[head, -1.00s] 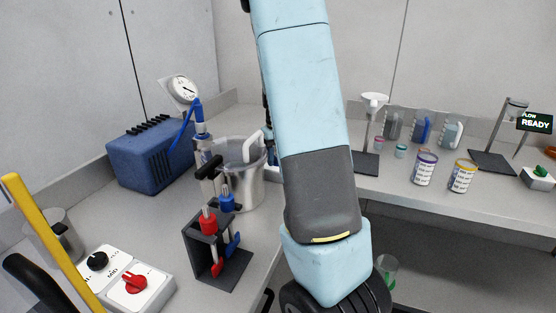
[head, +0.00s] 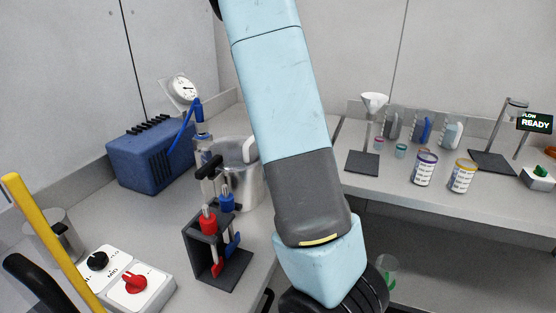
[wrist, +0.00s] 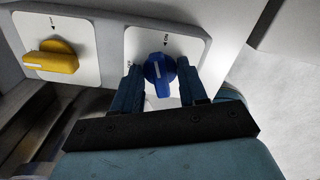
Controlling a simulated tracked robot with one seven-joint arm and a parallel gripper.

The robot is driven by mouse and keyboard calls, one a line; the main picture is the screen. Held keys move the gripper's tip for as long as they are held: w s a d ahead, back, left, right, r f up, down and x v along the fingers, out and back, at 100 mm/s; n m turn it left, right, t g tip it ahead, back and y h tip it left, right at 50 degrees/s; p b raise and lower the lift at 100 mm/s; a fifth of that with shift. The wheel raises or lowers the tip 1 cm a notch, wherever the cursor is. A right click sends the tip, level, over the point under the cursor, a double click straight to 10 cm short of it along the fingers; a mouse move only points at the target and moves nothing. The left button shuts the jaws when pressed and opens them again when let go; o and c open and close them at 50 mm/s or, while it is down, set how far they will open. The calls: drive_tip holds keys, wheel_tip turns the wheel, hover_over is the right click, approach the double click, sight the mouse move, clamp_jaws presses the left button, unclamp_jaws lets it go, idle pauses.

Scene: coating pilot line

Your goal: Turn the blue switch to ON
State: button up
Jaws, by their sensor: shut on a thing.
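In the wrist view, the blue switch (wrist: 160,74) is a round knob with a raised grip on a white plate (wrist: 196,44). My gripper (wrist: 158,69) has one finger on each side of the knob and is shut on it. I cannot tell which mark the knob points to. The head view shows my arm, but not the gripper or the blue switch.
A yellow switch (wrist: 52,57) sits on its own white plate left of the blue one. In the head view, a box with a black and a red knob (head: 134,283), a tool rack (head: 212,262) and a metal pot (head: 243,185) stand on the left bench. Paint cans (head: 425,169) stand on the right bench.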

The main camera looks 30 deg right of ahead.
drive_tip(key=shift+d+m, duration=0.1)
drive_tip(key=shift+m, duration=1.7)
drive_tip(key=o, duration=1.3)
drive_tip(key=shift+r, duration=2.95)
